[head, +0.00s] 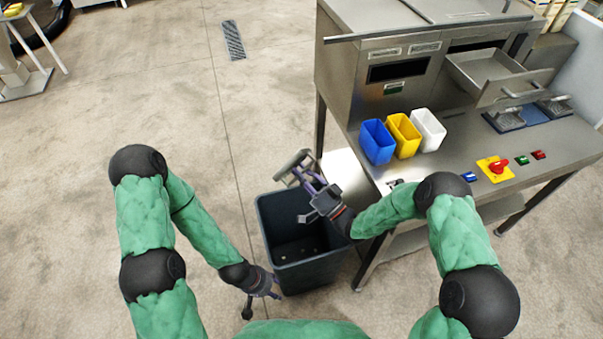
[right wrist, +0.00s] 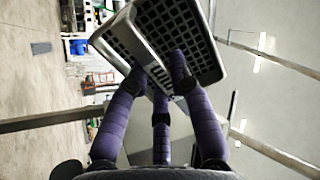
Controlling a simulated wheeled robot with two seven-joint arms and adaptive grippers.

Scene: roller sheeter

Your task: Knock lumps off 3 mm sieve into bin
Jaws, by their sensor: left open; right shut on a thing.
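The sieve (head: 292,165) is a metal-framed piece held tilted above the far edge of the dark bin (head: 262,222). In the right wrist view the sieve (right wrist: 168,25) shows a dark square grid in a pale frame, with a labelled front edge. My right gripper (head: 310,184) is shut on the sieve; its purple fingers also show in the right wrist view (right wrist: 165,75). Several small pale bits lie on the bin's floor. Whether lumps sit on the sieve cannot be told. My left gripper (head: 272,288) is open and empty, low beside the bin's near left corner.
A steel bench machine (head: 470,140) stands to the right, its drawer (head: 490,75) pulled out. Blue (head: 377,142), yellow (head: 403,135) and white (head: 429,130) tubs stand on its left edge. A red knob (head: 497,165) is farther right. Floor left of the bin is clear.

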